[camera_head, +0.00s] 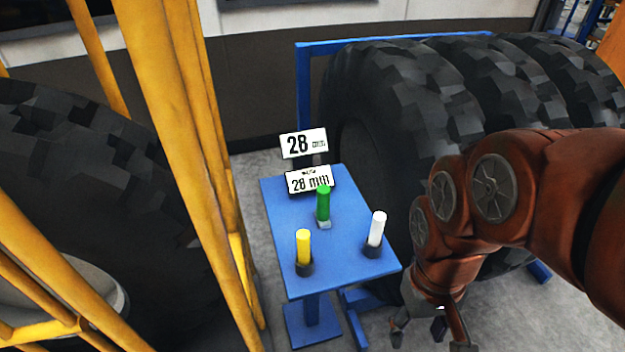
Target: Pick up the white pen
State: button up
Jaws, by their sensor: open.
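The white pen (377,228) stands upright in a small dark holder (373,251) near the right edge of a blue table (335,268). My gripper (428,340) is at the bottom of the view, to the right of the table and nearer to the camera. Its fingers are apart and point downward, with nothing seen between them. The fingertips are partly cut off by the bottom edge. My gripper is clear of the white pen.
A green pen (323,203) and a yellow pen (303,246) also stand upright on the table. Two "28 mm" signs (304,143) are at its back. Large tyres (405,100) stand close on the right, behind my arm. A yellow frame (190,130) rises on the left.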

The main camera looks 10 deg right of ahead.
aim_at(379, 219)
jog(key=z, duration=1.75)
jog(key=k, duration=1.3)
jog(key=u, duration=2.15)
